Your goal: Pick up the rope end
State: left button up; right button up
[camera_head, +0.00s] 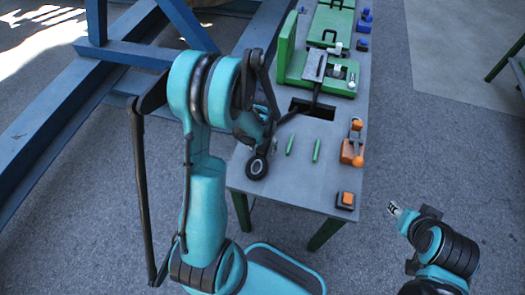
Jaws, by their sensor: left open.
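A black rope (314,98) runs down from the green device on the table, past a dark rectangular opening, and on toward the left. Its thin left part reaches my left gripper (267,146), where the end is hard to make out. My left gripper is open at the left edge of the grey table (277,187), partly hidden behind its own wrist. I cannot tell whether it touches the rope. My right gripper (394,209) is at lower right, away from the table, small and seen end-on.
Green devices (287,52) stand at the back of the table. Two green pegs (316,150) lie near the opening. An orange clamp (352,147) and an orange block (346,199) sit at the right edge. Blue beams (45,130) stand at left.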

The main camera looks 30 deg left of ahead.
pick_arm(q)
jog(key=shift+r, duration=0.1)
grip_shut()
